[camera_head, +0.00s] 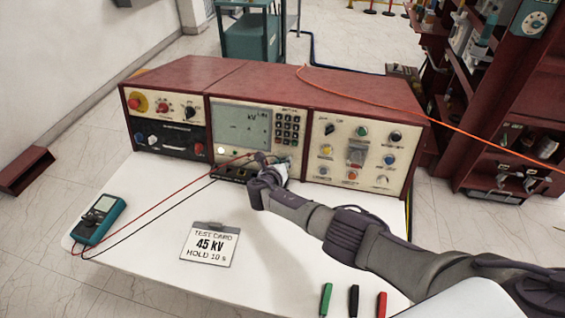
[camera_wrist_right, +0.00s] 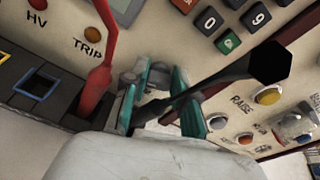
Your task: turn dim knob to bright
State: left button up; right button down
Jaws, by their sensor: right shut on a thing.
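My right gripper (camera_head: 276,168) reaches the lower middle of the red and cream test console (camera_head: 265,95), below the keypad. In the right wrist view its teal fingers (camera_wrist_right: 160,103) are close together around a small dark grey knob (camera_wrist_right: 158,77) at the panel. Most of this knob is hidden by the fingers and a black plug (camera_wrist_right: 235,82), and no dim or bright marking is readable. The black plug crosses in front of the fingers. A red plug (camera_wrist_right: 97,75) stands just left of them. My left gripper is not in view.
Red and black leads run across the white table to a teal meter (camera_head: 98,219). A 45 kV test card (camera_head: 209,244) lies on the table front. Green, black and red pens (camera_head: 353,300) lie near its edge. An orange cable (camera_head: 400,105) crosses the console toward the shelves.

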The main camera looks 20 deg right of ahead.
jog(key=shift+s+d+m+t+y+b, duration=0.1)
jog(key=shift+m+t+y+b, duration=0.15)
jog(key=shift+m, duration=1.25)
jog(key=shift+s+d+m+t+y+b, duration=0.15)
jog(key=shift+m+y, duration=0.1)
jog(key=shift+m, duration=1.25)
jog(key=shift+w+a, duration=0.1)
jog(key=c, duration=1.2)
grip_release()
jog(key=v, duration=1.2)
